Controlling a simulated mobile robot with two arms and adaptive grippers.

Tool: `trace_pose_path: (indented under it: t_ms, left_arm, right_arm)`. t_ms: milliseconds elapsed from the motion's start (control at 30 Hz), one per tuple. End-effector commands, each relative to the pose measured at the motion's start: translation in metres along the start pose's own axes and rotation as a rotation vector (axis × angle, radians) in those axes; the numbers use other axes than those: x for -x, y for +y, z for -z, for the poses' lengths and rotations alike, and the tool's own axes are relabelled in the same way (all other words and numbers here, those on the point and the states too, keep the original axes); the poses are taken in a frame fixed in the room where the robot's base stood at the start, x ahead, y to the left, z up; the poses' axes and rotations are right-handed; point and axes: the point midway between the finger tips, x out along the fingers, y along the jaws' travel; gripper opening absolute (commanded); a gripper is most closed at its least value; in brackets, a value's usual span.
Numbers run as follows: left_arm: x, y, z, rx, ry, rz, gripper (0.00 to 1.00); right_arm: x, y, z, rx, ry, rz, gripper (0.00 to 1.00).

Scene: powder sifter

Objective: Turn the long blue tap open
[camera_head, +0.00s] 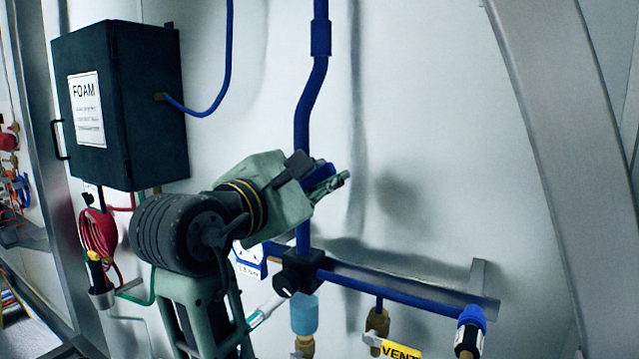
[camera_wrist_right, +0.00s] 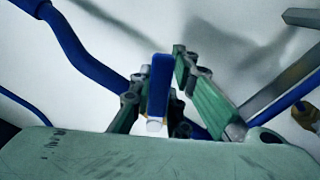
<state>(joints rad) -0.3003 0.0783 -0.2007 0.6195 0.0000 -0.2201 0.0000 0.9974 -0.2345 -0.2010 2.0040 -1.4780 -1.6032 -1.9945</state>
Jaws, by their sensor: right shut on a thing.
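The long blue tap handle (camera_wrist_right: 159,88) stands between the two green fingers of my right gripper (camera_wrist_right: 156,82) in the right wrist view, its pale end toward the camera. In the head view a bit of the blue handle (camera_head: 318,175) shows between the fingers of my right gripper (camera_head: 325,180), in front of the vertical blue pipe (camera_head: 303,118). The gripper is shut on the handle. The tap's body is hidden behind the gripper in the head view. My left gripper is in neither view.
A black FOAM box (camera_head: 150,100) hangs at the upper left, above a coiled red hose (camera_head: 98,235). Below the gripper are a black valve block (camera_head: 298,272), a yellow VENT tag (camera_head: 400,350) and a horizontal blue pipe (camera_head: 390,295). A grey beam (camera_head: 560,140) rises at right.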

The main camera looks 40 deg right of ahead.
Motion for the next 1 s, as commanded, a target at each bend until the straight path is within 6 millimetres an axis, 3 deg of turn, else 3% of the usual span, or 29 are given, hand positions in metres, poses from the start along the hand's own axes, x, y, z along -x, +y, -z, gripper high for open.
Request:
trace_pose_path:
  t_ms: [667, 700, 900, 1000]
  left_arm:
    - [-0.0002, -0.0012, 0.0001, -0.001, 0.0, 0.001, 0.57]
    - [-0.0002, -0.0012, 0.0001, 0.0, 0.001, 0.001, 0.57]
    - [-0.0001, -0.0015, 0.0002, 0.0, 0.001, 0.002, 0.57]
    - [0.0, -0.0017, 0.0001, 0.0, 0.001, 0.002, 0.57]
  right_arm:
    - [-0.0002, 0.0028, 0.0013, 0.073, 0.002, 0.004, 0.0]
    - [-0.0002, 0.0029, 0.0013, 0.073, 0.002, 0.004, 0.19]
    - [-0.0002, 0.0034, 0.0009, 0.071, 0.001, 0.002, 0.36]
    - [-0.0001, 0.0037, 0.0007, 0.071, 0.001, 0.002, 0.36]
